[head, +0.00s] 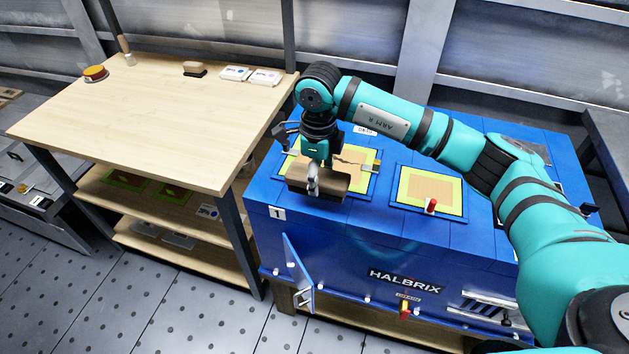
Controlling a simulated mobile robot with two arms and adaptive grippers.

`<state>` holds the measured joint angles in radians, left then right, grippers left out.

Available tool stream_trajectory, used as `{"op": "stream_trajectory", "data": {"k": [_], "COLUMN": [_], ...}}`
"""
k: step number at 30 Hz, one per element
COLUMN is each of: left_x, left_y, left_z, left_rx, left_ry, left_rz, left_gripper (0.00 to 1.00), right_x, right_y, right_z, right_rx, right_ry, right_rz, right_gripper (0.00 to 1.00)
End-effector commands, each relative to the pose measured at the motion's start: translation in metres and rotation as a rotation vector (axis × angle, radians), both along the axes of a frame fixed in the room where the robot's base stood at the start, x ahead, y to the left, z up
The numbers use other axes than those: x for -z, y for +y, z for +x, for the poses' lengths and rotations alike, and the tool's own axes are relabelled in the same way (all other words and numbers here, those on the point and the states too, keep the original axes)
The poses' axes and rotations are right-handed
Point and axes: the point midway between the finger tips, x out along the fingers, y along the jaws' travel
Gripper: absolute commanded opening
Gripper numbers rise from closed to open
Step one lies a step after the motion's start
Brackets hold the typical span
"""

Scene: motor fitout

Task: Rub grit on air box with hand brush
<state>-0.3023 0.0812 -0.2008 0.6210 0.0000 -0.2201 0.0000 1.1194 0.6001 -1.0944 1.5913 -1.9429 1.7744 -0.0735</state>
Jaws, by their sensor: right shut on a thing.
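My right gripper (313,174) reaches in from the right and is shut on a brown, block-shaped hand brush (331,182). The brush is over the front edge of the left yellow-green framed panel on top of the blue box (300,230) marked HALBRIX. I cannot tell whether it touches the surface. Part of that framed panel (372,163) shows behind the brush, with a dark irregular line across its tan face; the gripper and brush hide the rest. I cannot tell which part is the air box, or make out grit for certain. My left gripper is not in view.
A second framed panel (432,188) with a red knob (431,205) lies to the right. A small blue door (298,263) stands open at the front. A wooden table (150,125) at the left holds a small brush (194,69), white packs (249,75) and a round tin (95,73).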

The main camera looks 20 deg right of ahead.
Motion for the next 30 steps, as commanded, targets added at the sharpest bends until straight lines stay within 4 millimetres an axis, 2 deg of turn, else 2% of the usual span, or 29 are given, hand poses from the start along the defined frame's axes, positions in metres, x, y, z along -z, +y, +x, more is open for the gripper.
{"op": "stream_trajectory", "data": {"k": [6, 12, 30], "left_x": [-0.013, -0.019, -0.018], "left_y": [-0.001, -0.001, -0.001], "left_z": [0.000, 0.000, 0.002], "left_rx": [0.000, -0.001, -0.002], "left_ry": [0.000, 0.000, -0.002], "left_rz": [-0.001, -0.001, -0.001], "left_gripper": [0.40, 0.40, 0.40], "right_x": [-0.024, -0.036, -0.036], "right_y": [-0.005, -0.008, -0.008], "right_z": [0.003, 0.003, 0.003], "right_rx": [0.003, 0.005, 0.004], "right_ry": [-0.002, -0.001, -0.001], "right_rz": [0.001, 0.000, 0.001], "right_gripper": [0.19, 0.19, 0.19]}}
